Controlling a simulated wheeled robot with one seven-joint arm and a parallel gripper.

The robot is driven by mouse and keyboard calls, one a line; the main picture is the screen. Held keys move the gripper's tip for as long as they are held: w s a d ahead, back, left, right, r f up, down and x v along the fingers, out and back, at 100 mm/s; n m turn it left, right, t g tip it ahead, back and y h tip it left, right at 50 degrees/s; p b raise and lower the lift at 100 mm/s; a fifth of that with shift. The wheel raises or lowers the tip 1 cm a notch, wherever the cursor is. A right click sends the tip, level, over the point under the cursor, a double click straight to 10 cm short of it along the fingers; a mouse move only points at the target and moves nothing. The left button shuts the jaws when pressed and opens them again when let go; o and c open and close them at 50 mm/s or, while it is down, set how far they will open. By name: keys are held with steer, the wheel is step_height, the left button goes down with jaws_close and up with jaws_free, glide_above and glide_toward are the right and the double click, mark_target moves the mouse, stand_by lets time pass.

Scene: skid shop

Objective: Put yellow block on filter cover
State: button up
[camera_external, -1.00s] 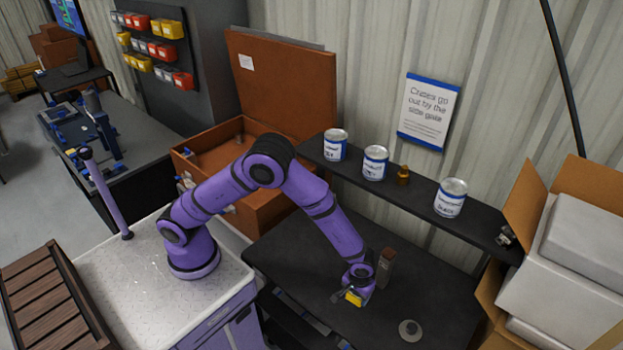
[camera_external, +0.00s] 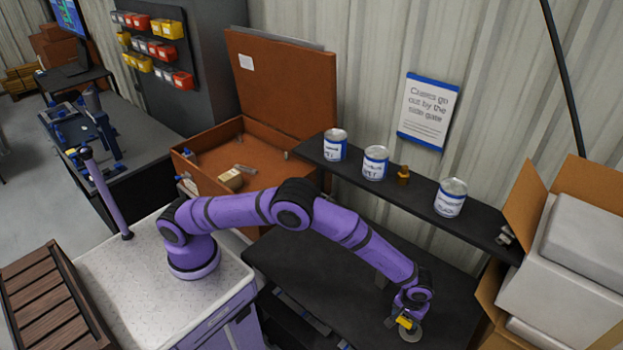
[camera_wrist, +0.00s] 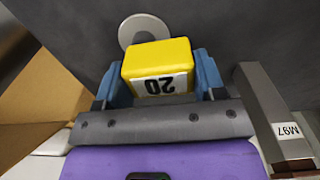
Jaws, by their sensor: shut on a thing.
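The yellow block (camera_wrist: 158,62), with a white label reading "20", is held between the blue fingers of my gripper (camera_wrist: 160,82) in the wrist view. My gripper is shut on it. The block also shows at the end of my arm in the external view (camera_external: 404,322). The filter cover, a round grey disc (camera_wrist: 140,27), lies on the dark table just beyond the block in the wrist view, partly hidden by it. In the external view the disc (camera_external: 411,335) is below my gripper (camera_external: 406,318). The block appears above the table; its exact height is unclear.
A grey-brown upright block labelled "M97" (camera_wrist: 265,105) is close to my gripper at right in the wrist view. An open carton with white boxes (camera_external: 580,250) stands at the table's right. A shelf with cans (camera_external: 450,197) runs behind. The table's left part (camera_external: 300,260) is clear.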

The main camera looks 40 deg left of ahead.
steer(key=shift+w+d+f, duration=0.15)
steer(key=shift+w+d, duration=0.9)
steer(key=shift+d, duration=0.3)
steer(key=shift+f, duration=1.75)
steer(key=shift+f, duration=0.15)
steer(key=o, duration=1)
